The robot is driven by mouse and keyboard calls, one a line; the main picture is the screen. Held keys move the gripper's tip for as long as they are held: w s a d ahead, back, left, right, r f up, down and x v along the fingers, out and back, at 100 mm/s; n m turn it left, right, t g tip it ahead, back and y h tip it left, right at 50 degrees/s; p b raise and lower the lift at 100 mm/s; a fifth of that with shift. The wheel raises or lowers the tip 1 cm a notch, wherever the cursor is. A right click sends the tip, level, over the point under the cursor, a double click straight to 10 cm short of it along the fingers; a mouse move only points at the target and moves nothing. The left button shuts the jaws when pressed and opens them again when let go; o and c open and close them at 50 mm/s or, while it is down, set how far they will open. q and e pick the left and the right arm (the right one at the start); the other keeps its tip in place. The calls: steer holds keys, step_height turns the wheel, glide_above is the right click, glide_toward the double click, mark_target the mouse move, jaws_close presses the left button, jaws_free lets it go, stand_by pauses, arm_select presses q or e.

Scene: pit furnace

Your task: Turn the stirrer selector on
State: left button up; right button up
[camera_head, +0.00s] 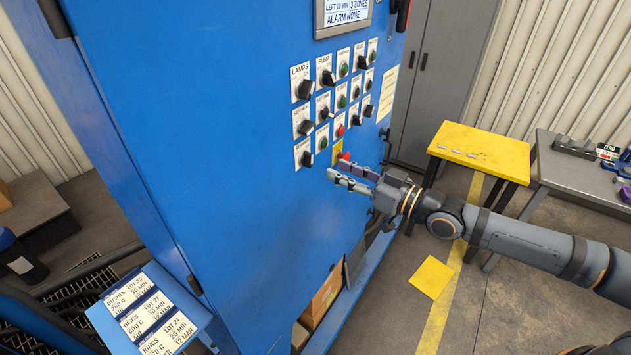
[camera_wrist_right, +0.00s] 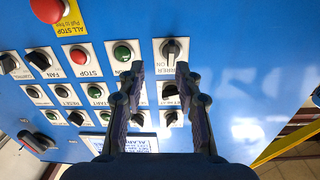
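The stirrer selector is a black knob on a white plate at the lower left of the blue cabinet's control panel in the head view (camera_head: 307,158). In the right wrist view the selector (camera_wrist_right: 171,49) shows upside down, its label partly hidden by a finger. Its handle looks roughly vertical there. My right gripper (camera_head: 335,169) is open and empty in front of the panel, to the right of and a little below the selector in the head view. In the wrist view the open fingers (camera_wrist_right: 162,73) stand apart, with the selector beyond their tips. My left gripper is not in view.
A red all-stop button (camera_wrist_right: 47,9) is on the same panel, near my right gripper in the head view. Several other knobs and push buttons surround the selector. A yellow-topped table (camera_head: 480,148) and a grey bench (camera_head: 575,172) stand to the right. A card holder (camera_head: 190,300) juts out at lower left.

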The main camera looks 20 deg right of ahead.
mark_target(312, 162)
steer(key=w+a, duration=0.1)
steer(key=w+a+b, duration=0.1)
steer(key=a, duration=0.1)
steer(key=shift+r+y+b, duration=0.3)
steer(key=shift+r+y, duration=0.1)
steer(key=shift+w+a+g, duration=0.15)
steer(key=shift+a+g, duration=0.1)
steer(key=shift+g, duration=0.05)
steer(key=shift+w+a+p, duration=0.35)
steer(key=shift+w+p, duration=0.15)
steer(key=shift+w, duration=0.1)
steer(key=shift+w+a+f, duration=0.2)
steer(key=shift+w+a, duration=0.15)
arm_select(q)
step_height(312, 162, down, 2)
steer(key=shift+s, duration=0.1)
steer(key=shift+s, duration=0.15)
arm_select(e)
jaws_close()
